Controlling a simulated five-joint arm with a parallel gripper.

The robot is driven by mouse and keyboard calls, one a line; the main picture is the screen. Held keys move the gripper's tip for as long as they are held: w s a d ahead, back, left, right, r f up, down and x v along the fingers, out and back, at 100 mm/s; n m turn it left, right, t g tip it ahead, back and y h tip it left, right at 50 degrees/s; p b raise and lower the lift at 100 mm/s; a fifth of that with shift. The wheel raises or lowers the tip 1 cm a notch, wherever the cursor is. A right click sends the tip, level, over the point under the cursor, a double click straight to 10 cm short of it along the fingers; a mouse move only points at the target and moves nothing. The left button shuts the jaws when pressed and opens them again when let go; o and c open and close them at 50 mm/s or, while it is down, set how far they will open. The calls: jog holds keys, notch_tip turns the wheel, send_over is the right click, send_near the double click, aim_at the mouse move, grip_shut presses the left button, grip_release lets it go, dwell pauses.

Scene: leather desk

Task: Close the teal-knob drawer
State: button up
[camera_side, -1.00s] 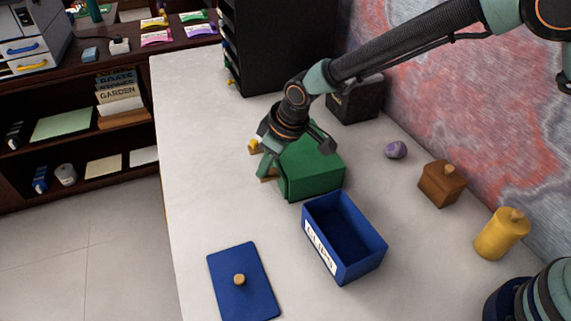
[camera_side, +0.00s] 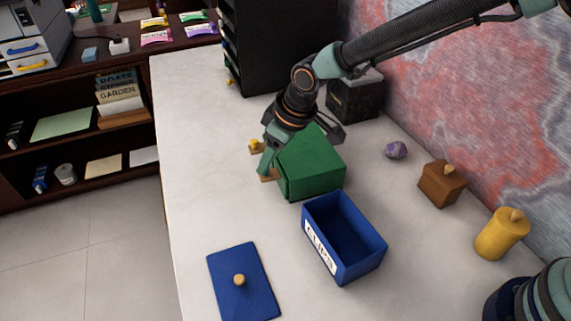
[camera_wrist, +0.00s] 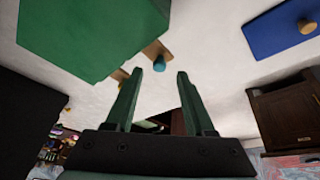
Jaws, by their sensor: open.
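The green cabinet (camera_side: 315,165) stands on the desk, its drawer side facing left in the side view. The teal knob (camera_wrist: 159,63) shows in the wrist view on a wooden drawer (camera_wrist: 154,49) that sticks out of the cabinet (camera_wrist: 80,35). A second wooden drawer with a yellow knob (camera_side: 254,144) also sticks out, farther back. My gripper (camera_side: 265,167) is at the teal-knob drawer, hiding its knob in the side view. In the wrist view my gripper (camera_wrist: 160,73) is open, the teal knob just past the gap between its fingertips. Contact cannot be told.
A blue CLIPS box (camera_side: 345,240) stands close in front of the cabinet. A blue lid (camera_side: 243,282) lies at the front left. A black box (camera_side: 354,98) is behind, a tall black rack (camera_side: 275,45) at the back. The desk left of the drawers is clear.

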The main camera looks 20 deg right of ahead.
jog(key=v, duration=0.9)
jog(key=s+d+r+m+t+h, duration=0.15)
jog(key=d+r, duration=0.25)
jog(key=d, duration=0.4)
jog(key=s+d+r+m+y, duration=0.1)
jog(key=s+d+r+m, duration=0.25)
jog(key=d, duration=0.55)
jog(key=s+d+m+h, duration=0.2)
jog(key=s+d+m, duration=0.1)
jog(key=s+d, duration=0.6)
jog(key=shift+s+d, duration=0.35)
jog(key=shift+d, duration=0.5)
